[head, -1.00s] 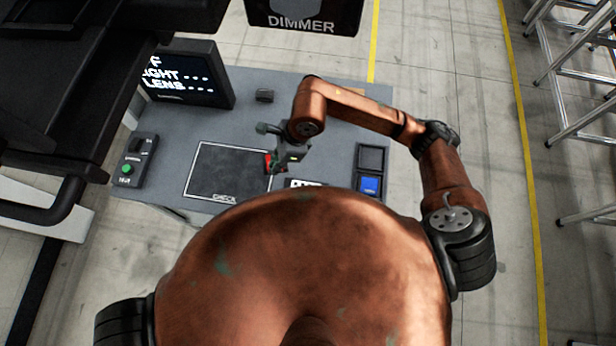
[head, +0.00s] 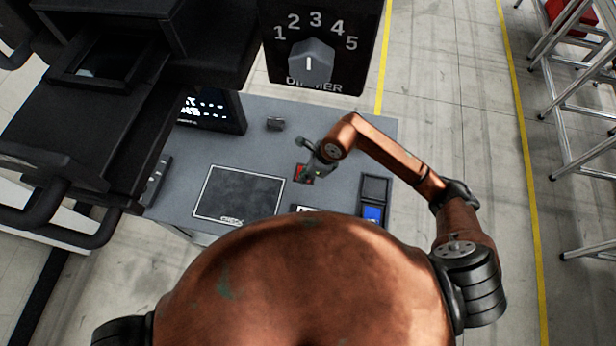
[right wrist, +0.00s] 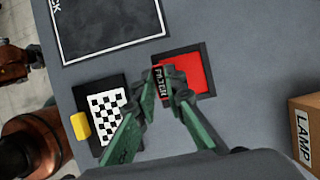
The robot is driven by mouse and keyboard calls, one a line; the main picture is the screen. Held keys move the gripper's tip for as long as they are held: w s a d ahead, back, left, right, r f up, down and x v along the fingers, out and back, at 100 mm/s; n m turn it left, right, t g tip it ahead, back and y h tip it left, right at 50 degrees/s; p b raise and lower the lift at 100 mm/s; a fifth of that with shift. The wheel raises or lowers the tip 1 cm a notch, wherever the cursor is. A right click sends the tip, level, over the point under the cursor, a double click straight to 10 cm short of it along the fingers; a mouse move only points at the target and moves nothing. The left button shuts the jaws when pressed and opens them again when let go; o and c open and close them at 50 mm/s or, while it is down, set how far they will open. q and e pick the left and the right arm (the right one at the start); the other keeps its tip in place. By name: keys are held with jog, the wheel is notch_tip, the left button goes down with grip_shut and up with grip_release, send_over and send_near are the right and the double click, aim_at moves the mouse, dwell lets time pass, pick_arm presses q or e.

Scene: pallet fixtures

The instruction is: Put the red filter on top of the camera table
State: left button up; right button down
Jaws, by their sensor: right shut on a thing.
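The red filter (right wrist: 190,72) is a red square in a dark frame with a tab marked FILTER. My right gripper (right wrist: 165,84) is shut on this tab in the right wrist view. In the head view the filter (head: 303,174) shows small and red below my right gripper (head: 312,163), right of the outlined black mat. It looks level; I cannot tell whether it touches the surface. The grey table (head: 262,138) lies beneath; no label shows which surface is the camera table. A large black apparatus (head: 90,130) stands at left. My left gripper is out of view.
The outlined black mat (head: 240,193) lies left of the filter. A checkerboard card (right wrist: 106,112) and a LAMP box (right wrist: 304,138) flank it in the wrist view. A blue-windowed box (head: 372,212), a display (head: 213,112) and a dimmer panel (head: 330,65) are nearby.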

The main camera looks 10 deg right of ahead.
jog(key=shift+w+d+f, duration=0.3)
jog(key=shift+d+f, duration=0.1)
jog(key=shift+f, duration=0.15)
jog(key=f, duration=0.1)
jog(key=f+p, duration=0.1)
jog(key=f, duration=0.1)
jog(key=shift+w+d, duration=0.15)
jog(key=shift+d, duration=0.1)
jog(key=shift+f+p, duration=0.35)
jog(key=shift+f, duration=0.15)
jog(key=c, duration=2)
grip_release()
jog(key=b+v, duration=0.2)
jog(key=v, duration=1)
